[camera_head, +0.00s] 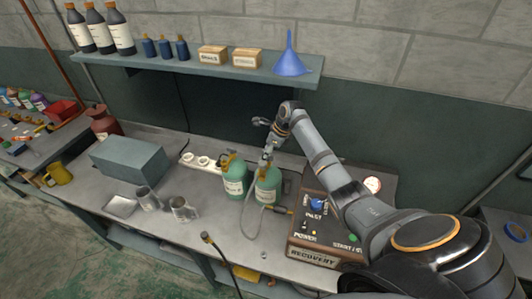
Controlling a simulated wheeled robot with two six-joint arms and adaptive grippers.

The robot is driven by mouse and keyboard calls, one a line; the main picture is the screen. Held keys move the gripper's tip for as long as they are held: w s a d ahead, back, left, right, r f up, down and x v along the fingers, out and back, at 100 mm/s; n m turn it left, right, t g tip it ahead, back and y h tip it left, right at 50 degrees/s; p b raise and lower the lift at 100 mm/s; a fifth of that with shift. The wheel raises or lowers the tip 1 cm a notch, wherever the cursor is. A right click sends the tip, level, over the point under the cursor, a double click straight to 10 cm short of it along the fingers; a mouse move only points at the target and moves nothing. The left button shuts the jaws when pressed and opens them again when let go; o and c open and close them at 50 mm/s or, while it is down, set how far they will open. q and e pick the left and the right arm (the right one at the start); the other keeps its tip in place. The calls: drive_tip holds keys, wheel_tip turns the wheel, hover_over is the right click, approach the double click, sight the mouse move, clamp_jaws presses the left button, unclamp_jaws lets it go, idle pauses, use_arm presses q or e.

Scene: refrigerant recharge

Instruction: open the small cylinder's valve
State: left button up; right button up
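Two green cylinders with pale labels stand side by side on the workbench: a left one (234,181) and a right one (268,191). They look close in size, so I cannot tell which is the small one. The left cylinder has a yellowish fitting (227,158) on top. My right gripper (267,157) points down at the top of the right cylinder, and the valve there is largely hidden behind it. Its fingers are too small to show whether they are open or shut, or whether they touch the valve. My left gripper is not in view.
A recovery machine (312,256) with a blue knob stands right of the cylinders, under my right arm. A grey hose (243,222) runs by the cylinders. Two metal cups (182,209) and a grey box (130,159) are to the left. A shelf (190,66) with bottles and a blue funnel (290,62) hangs behind.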

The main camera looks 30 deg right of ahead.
drive_tip(key=shift+c, duration=1.2)
clamp_jaws()
